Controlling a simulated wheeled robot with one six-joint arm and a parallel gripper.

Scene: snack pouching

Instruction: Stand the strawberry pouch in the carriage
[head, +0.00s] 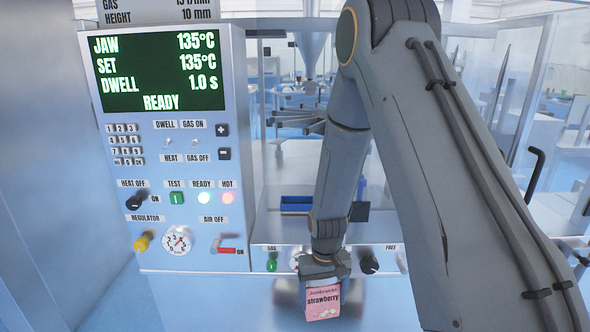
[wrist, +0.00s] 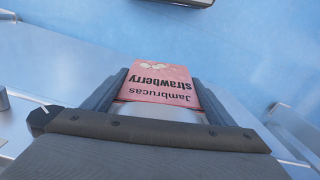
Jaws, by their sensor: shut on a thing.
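The strawberry pouch (head: 323,301) is pink with a dark "strawberry" label and hangs below my gripper (head: 324,272) in the head view. In the wrist view the pouch (wrist: 160,82) sits between the two dark fingers of my gripper (wrist: 158,92), its lettering upside down. My gripper is shut on the pouch near its top. The pouch is held in front of the machine's lower panel, and no support under it shows. I cannot make out the carriage in either view.
A control cabinet (head: 160,120) with a lit display reading READY stands at the left. A lower panel with a green button (head: 271,265) and a black knob (head: 369,264) runs behind my gripper. A blue bin (head: 297,204) sits behind it. Blue floor shows in the wrist view.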

